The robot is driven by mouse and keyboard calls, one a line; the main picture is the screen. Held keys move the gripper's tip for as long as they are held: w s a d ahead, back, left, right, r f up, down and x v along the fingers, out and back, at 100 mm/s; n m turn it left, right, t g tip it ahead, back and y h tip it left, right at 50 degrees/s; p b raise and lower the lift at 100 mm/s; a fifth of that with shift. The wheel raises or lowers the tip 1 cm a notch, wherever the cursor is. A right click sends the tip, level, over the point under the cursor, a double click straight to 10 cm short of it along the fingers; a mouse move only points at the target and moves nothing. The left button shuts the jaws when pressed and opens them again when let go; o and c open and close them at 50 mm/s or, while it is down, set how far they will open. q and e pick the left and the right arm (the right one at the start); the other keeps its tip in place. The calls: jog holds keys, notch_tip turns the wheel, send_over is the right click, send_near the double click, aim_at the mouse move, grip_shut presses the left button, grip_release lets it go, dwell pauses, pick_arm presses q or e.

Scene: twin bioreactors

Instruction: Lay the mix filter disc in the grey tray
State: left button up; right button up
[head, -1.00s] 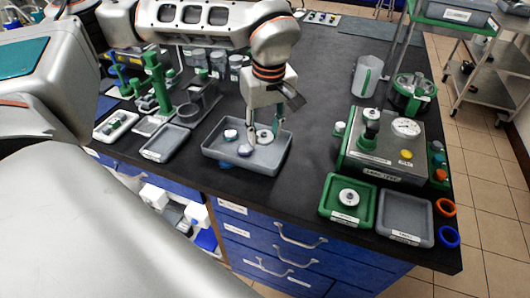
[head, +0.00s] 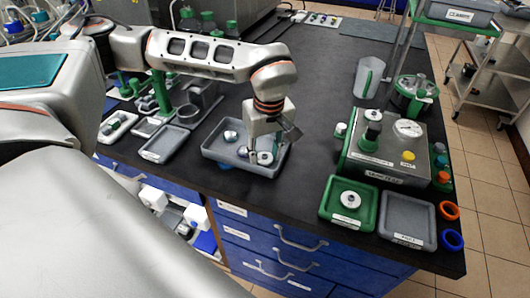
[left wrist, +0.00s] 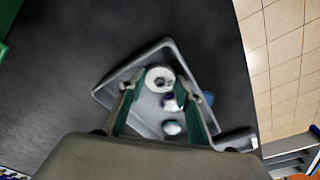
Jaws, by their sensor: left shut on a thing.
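A pale round disc with a dark centre (head: 265,158) is between the fingers of my left gripper (head: 262,149), low over the front right of a wide grey tray (head: 222,158). In the left wrist view the disc (left wrist: 160,78) shows between the fingertips (left wrist: 155,92). The gripper is shut on it. Whether the disc touches the tray floor is unclear. A small dark-topped round piece (head: 251,157) is close beside it. No label marks the disc. Another grey tray (head: 407,218), labelled and empty, stands at the front right. My right gripper is not seen.
A green tray (head: 330,214) holding a white disc (head: 349,200) stands left of the empty grey tray. Behind them is a metal device (head: 388,160) with a gauge. Orange (head: 449,210) and blue (head: 452,239) rings lie at the right edge. Bare black bench separates the wide tray and green tray.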

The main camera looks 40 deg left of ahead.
aim_at(267, 162)
pick_arm(q)
jog(key=o, duration=0.5)
jog(key=shift+o, duration=0.2)
notch_tip(267, 162, up, 12)
jog(key=d+p, duration=0.1)
jog(key=shift+s+d, duration=0.15)
jog(key=shift+s, duration=0.25)
